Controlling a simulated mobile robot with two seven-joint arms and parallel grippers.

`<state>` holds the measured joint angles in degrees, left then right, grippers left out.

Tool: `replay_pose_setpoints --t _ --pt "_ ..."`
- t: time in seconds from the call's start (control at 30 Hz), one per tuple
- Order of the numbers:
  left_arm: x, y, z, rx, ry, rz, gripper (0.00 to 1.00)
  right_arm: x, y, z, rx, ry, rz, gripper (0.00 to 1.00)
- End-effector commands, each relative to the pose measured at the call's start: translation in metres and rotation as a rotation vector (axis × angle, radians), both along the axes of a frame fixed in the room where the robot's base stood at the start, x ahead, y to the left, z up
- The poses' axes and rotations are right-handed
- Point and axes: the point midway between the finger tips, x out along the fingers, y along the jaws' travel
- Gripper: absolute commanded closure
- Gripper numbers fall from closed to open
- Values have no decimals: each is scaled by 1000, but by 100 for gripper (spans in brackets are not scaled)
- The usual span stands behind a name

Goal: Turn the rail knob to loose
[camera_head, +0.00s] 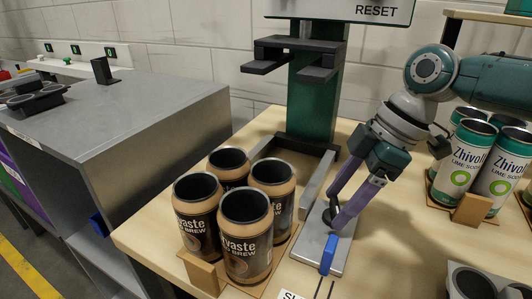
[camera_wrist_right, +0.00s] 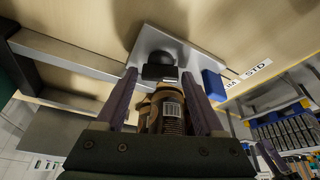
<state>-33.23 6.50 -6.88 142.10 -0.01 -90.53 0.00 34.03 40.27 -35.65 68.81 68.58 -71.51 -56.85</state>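The rail knob (camera_head: 328,217) is a small dark knob on a grey metal plate (camera_head: 309,248) on the wooden table. My right gripper (camera_head: 341,212) reaches down to it, with its two purple fingers on either side. In the right wrist view the black knob (camera_wrist_right: 160,71) lies between the two fingertips (camera_wrist_right: 159,78), with a visible gap on each side. The right gripper is open and does not appear closed on the knob. A blue block (camera_head: 328,254) sits at the plate's front end and also shows in the right wrist view (camera_wrist_right: 213,85). My left gripper is out of view.
Several brown cans (camera_head: 246,235) stand just left of the plate, close to the fingers. A green press column (camera_head: 315,95) with dark forks rises behind. White-green cans (camera_head: 463,160) stand at the right. A grey cabinet (camera_head: 130,120) is at left.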

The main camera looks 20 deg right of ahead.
Motion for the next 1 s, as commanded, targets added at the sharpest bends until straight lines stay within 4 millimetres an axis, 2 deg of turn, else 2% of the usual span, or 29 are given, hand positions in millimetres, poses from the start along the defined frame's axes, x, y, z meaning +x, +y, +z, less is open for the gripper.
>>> replay_pose_setpoints --t 0.17,0.27,0.6,0.7,0.83,1.0 --pt "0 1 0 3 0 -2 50 0 0 1 1 0 0 30" --pt "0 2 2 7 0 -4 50 -1 -3 9 0 -1 0 30" --pt "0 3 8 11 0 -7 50 -12 -26 69 -1 -3 0 30" --pt "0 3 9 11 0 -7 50 -15 -31 82 -1 -2 -1 30" --pt "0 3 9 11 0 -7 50 -17 -34 91 -1 0 0 30" --pt "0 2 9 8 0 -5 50 -17 -34 92 0 0 0 30"
